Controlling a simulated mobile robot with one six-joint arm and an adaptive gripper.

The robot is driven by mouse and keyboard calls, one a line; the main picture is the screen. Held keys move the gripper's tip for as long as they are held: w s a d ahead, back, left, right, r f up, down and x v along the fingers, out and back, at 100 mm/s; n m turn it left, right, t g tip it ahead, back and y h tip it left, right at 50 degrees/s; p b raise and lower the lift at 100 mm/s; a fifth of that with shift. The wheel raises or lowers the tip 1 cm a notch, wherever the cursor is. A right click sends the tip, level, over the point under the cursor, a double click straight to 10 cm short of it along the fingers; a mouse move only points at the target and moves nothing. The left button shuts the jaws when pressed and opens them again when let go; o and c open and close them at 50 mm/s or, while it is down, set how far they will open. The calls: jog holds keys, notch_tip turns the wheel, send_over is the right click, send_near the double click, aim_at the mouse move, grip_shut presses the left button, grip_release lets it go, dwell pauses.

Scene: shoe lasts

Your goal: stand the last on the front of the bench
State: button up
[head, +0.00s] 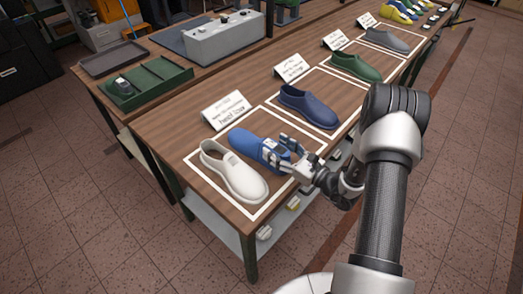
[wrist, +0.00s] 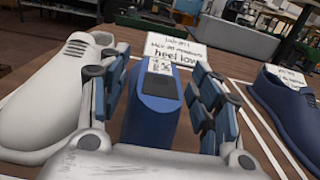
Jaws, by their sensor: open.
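The blue last (head: 250,145) lies beside a white shoe (head: 232,172) within a white outline on the wooden bench (head: 187,143). In the wrist view the last (wrist: 152,115) sits between my fingers, its end with a dark plate on top facing me. My gripper (head: 283,152) is open, with one finger on either side of that end; the wrist view also shows it (wrist: 150,95). I cannot tell whether the fingers touch the last. My gripper hides part of the last in the head view.
A "heel low" card (head: 226,109) stands behind the last. A dark blue shoe (head: 307,105) and a green shoe (head: 355,66) stand in outlined places farther along. A green tray (head: 150,85) and a grey box (head: 224,38) stand on another bench behind.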

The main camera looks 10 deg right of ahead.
aim_at(257, 144)
jog(key=x, duration=0.3)
jog(key=shift+w+a+f, duration=0.1)
jog(key=shift+w+a, duration=0.05)
jog(key=shift+w, duration=0.1)
jog(key=shift+c, duration=0.2)
grip_shut()
dwell(0.4)
dwell(0.4)
